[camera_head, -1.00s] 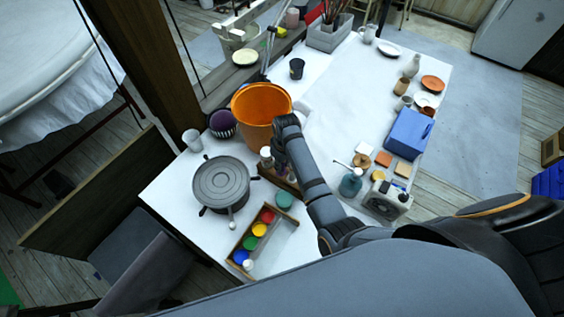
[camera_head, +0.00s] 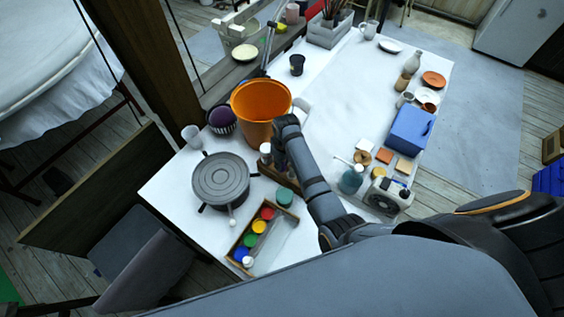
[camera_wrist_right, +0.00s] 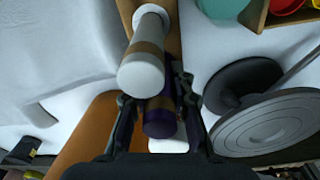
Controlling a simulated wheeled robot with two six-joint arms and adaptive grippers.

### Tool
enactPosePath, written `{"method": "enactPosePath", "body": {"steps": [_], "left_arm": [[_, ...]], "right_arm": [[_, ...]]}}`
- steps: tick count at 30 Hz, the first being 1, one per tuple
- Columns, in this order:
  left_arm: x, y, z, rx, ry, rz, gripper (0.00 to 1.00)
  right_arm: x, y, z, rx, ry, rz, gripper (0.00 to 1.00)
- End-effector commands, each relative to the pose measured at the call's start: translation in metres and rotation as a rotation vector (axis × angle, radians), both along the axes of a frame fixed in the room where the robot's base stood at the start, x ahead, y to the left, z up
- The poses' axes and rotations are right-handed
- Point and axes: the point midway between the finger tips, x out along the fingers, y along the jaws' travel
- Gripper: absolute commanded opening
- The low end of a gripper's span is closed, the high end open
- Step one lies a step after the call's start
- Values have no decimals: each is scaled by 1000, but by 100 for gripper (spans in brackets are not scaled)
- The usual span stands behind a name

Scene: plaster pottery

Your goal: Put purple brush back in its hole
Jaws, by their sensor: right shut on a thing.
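My right gripper (camera_wrist_right: 160,108) is shut on the purple brush (camera_wrist_right: 160,118), whose dark purple end and brown band show between the fingers in the right wrist view. A white brush (camera_wrist_right: 142,70) with a brown band stands just beside it and covers part of it. The wooden holder (camera_wrist_right: 174,40) lies beneath the brushes; its holes and the purple brush's lower end are hidden, so I cannot tell whether the brush is in a hole. In the head view the holder (camera_head: 287,181) stands right of the grey turntable, partly behind my right arm. My left gripper is out of view.
An orange bucket (camera_head: 258,112) stands close behind the holder. The grey turntable (camera_head: 221,180), a teal jar (camera_head: 284,197) and a paint tray (camera_head: 282,243) are near. A blue box (camera_head: 410,131) is at right. The table's middle is clear.

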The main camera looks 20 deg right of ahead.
Motion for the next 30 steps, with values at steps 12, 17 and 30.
{"method": "enactPosePath", "body": {"steps": [12, 17, 30], "left_arm": [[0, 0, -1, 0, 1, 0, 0], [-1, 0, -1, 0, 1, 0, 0], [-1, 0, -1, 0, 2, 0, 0]], "right_arm": [[0, 0, -2, 0, 0, 0, 48], [0, 0, -2, 0, 1, 0, 48], [-4, -2, 63, 1, -3, 0, 48]]}}
